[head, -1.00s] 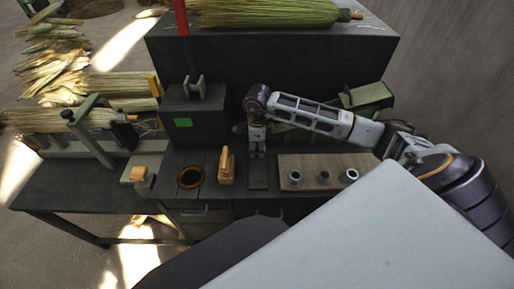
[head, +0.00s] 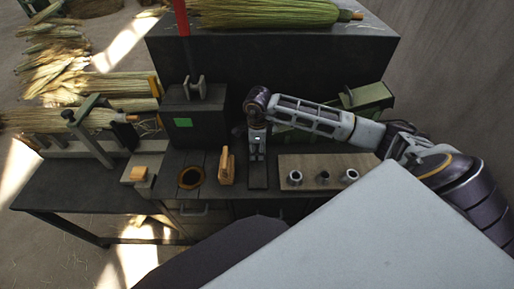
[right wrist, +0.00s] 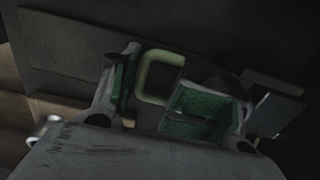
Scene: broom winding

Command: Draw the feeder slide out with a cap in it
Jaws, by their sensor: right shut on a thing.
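My right gripper (head: 257,152) points down over a dark flat strip (head: 258,179) on the bench, which looks like the feeder slide's track. In the right wrist view, a pale green-yellow loop handle (right wrist: 147,78) shows between the green-padded fingers (right wrist: 165,100). The gripper is shut on it, and it looks like the feeder slide's handle. The slide's body and any cap in it are hidden. Several ring-like caps stand on a wooden board to the right; one is at its left end (head: 294,178). My left gripper is out of view.
A green housing (head: 365,97) stands behind my right forearm.

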